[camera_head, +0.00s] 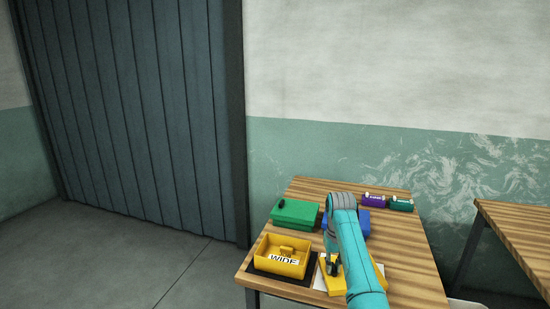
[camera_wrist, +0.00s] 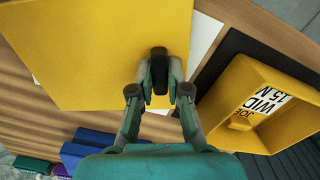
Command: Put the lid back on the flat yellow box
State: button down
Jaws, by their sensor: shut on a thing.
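The flat yellow box (camera_head: 262,263) stands open on a black mat at the table's front left, with a white label reading "WIDE". In the wrist view the box (camera_wrist: 222,108) is at the right, with a small yellow block inside. The yellow lid (camera_wrist: 85,50) fills the upper left of the wrist view. My gripper (camera_wrist: 160,76) is shut on the lid's dark knob. In the head view my gripper (camera_head: 332,266) and arm hide much of the lid (camera_head: 336,284), which is right of the box. I cannot tell its height above the table.
A white sheet (camera_wrist: 204,38) shows under the lid. A green box (camera_head: 295,214) stands behind the yellow box, a blue box (camera_head: 362,222) behind my arm. Small purple (camera_head: 375,200) and green (camera_head: 401,204) items lie at the back. The table's right side is clear.

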jog(key=shift+w+r, duration=0.1)
jog(key=shift+r, duration=3.65)
